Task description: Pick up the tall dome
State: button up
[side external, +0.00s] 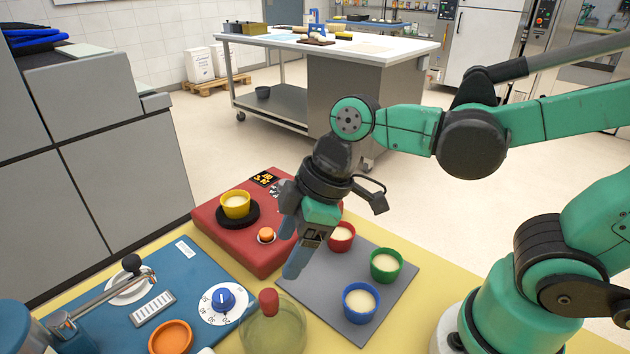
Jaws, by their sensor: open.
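The tall dome (273,331) is a see-through greenish cloche with a red knob on top. It stands at the bottom centre of the side external view, and its lower part is cut off by the picture's edge. My gripper (290,254) is open and points down and to the left, above and behind the dome's red knob. It appears apart from the dome, with nothing seen between its fingers.
A grey mat (405,303) holds a red cup (342,246), green cup (387,279) and blue cup (347,314). A red scale (216,234) bears a yellow cup (236,214). A blue panel (205,283) with a dial and lever lies left.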

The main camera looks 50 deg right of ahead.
aim_at(270, 294)
jog(key=a+n, duration=0.1)
jog(key=s+a+n+g, duration=0.1)
jog(key=n, duration=0.1)
jog(key=shift+a+f+y, duration=0.2)
jog(key=shift+a+y, duration=0.2)
jog(key=shift+a+f, duration=0.15)
jog(key=shift+f, duration=0.1)
jog(key=shift+x, duration=2.45)
jog(key=shift+c, duration=0.3)
grip_shut()
